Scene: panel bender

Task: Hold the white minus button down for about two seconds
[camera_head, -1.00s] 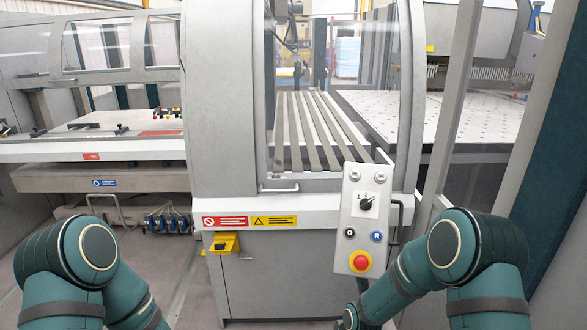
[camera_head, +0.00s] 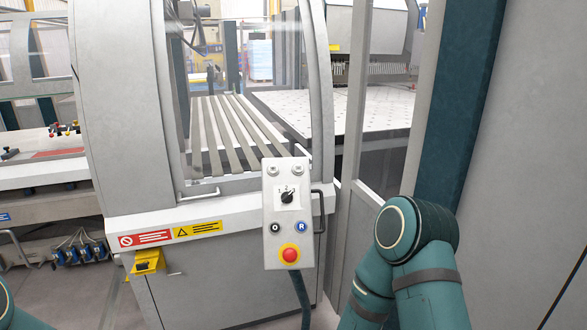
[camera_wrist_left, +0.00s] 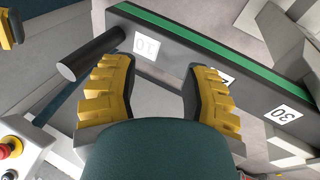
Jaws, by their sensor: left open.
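The grey control panel (camera_head: 269,222) stands upright at the machine's front corner in the head view. It carries two small pale round fittings (camera_head: 272,170) at the top, a black selector (camera_head: 288,197), a black button (camera_head: 275,227), a blue button (camera_head: 301,227) and a red emergency stop (camera_head: 290,255). I cannot make out a minus sign on any of them. My left gripper (camera_wrist_left: 160,66) is open and empty in the left wrist view, with yellow ribbed fingers. A red knob (camera_wrist_left: 12,146) shows at that view's lower left.
A dark bar (camera_wrist_left: 235,90) with a green stripe and number labels lies behind the left fingers, near a dark cylindrical handle (camera_wrist_left: 90,54).

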